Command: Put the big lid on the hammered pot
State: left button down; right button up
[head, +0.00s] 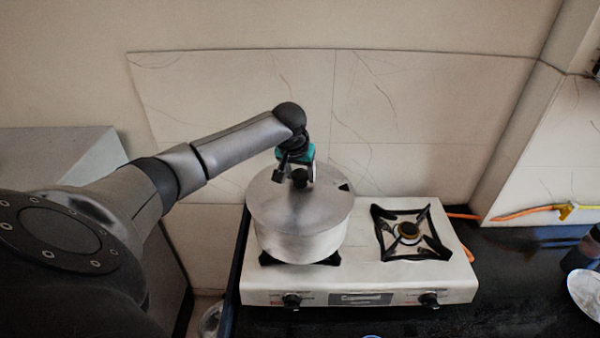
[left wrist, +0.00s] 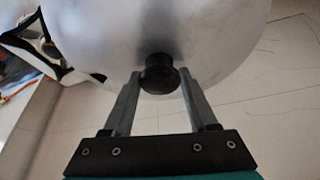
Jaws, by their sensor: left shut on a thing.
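The hammered pot (head: 300,243) is a silver metal pot standing on the left burner of the stove. The big lid (head: 285,212) is a wide grey metal disc with a black knob, and it covers the pot's top. I cannot tell whether it rests fully on the rim. My left gripper (head: 293,174) is shut on the lid's knob. In the left wrist view the fingers of my left gripper (left wrist: 160,88) stand on both sides of the black knob, with the lid (left wrist: 105,35) behind it. The pot's opening is hidden. My right gripper is not in view.
The white stove (head: 385,280) has a free right burner (head: 407,232) with a black grate. A tiled wall (head: 400,110) stands close behind the stove. An orange hose (head: 520,213) lies on the black counter (head: 520,280) at the right. A dark object and a pale dish sit at the right edge.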

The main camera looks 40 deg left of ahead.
pick_arm(q)
jog(key=shift+s+f, duration=0.1)
jog(key=shift+f, duration=0.15)
jog(key=c, duration=0.6)
grip_release()
jog(key=o, duration=0.5)
jog(key=b+v, duration=0.1)
jog(key=v, duration=1.4)
jog(key=shift+r, duration=0.2)
